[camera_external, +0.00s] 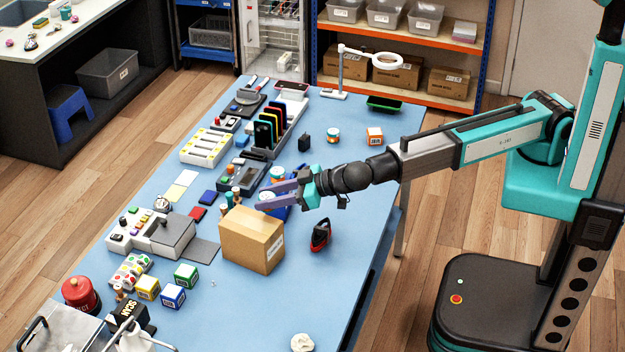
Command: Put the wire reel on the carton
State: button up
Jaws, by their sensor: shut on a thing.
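The carton (243,243) is a closed brown box standing on the blue table, with a white label on its right side. My gripper (268,196) reaches in from the right, with its two purple fingers just behind and above the carton's far edge. It is shut on a small round thing with a pale top, which looks like the wire reel (267,197). The fingers and blue things behind hide much of it. I cannot tell how far it is above the table.
A black and red tool (320,236) stands right of the carton. Colored cubes (173,296) and a grey machine (165,238) are at its left. A round tub (333,136) and an orange-white box (375,137) stand farther back. The table's front right is mostly clear.

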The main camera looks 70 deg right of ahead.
aim_at(260, 199)
jog(key=shift+w+a+f+p, duration=0.1)
jog(key=shift+w+a+p, duration=0.25)
jog(key=shift+w+a, duration=0.4)
jog(key=shift+w+a+f+p, duration=0.1)
jog(key=shift+w+a+p, duration=0.25)
jog(key=shift+w, duration=0.6)
jog(key=shift+w+a, duration=0.1)
jog(key=shift+w+a, duration=0.15)
jog(key=shift+w, duration=0.1)
jog(key=shift+f+p, duration=1)
jog(key=shift+f, duration=0.8)
jog(key=shift+f, duration=0.15)
jog(key=o, duration=1)
jog(key=shift+r, duration=0.2)
